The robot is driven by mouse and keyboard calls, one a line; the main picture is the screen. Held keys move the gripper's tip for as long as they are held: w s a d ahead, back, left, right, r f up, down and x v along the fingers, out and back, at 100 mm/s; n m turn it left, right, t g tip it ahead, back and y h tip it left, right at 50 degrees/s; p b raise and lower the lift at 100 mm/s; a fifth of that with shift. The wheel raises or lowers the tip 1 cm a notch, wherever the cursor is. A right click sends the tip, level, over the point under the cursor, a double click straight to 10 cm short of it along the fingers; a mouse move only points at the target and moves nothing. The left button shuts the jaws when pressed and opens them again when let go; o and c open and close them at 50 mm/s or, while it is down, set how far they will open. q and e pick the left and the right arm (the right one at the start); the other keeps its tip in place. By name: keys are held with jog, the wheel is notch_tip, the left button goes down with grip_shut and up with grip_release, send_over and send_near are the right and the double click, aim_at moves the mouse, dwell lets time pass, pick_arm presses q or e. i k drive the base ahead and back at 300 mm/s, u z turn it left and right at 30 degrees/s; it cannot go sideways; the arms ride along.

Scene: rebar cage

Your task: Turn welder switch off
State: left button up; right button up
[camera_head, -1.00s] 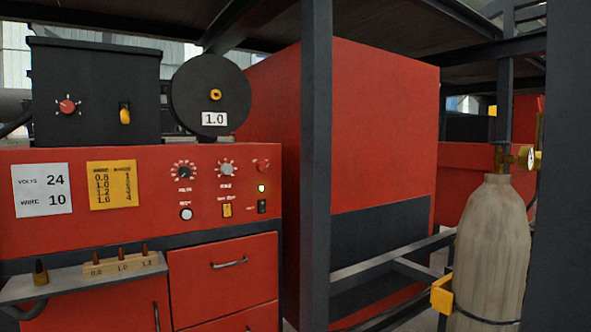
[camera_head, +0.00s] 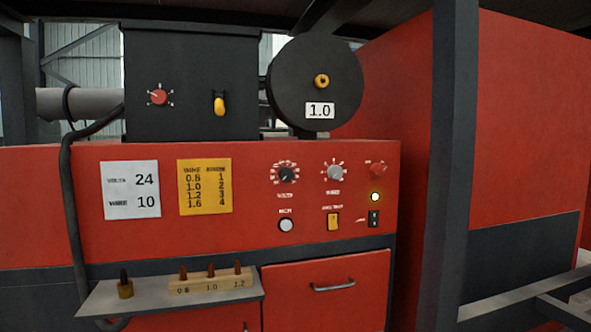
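The red welder (camera_head: 300,222) fills the middle of the head view. A black knob (camera_head: 287,174), a grey knob (camera_head: 334,172) and a red knob (camera_head: 377,170) are above. The black switch's position is too small to read. Neither of my grippers shows.
A black box (camera_head: 190,90) with a red knob and yellow lever, and a black wire spool (camera_head: 315,85), stand on top. A shelf (camera_head: 100,300) with contact tips juts out at lower left. A dark upright post (camera_head: 447,180) stands right of the panel.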

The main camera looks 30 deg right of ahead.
aim_at(376, 170)
jog(key=u, duration=0.15)
jog(key=i, duration=0.95)
jog(key=z, duration=0.35)
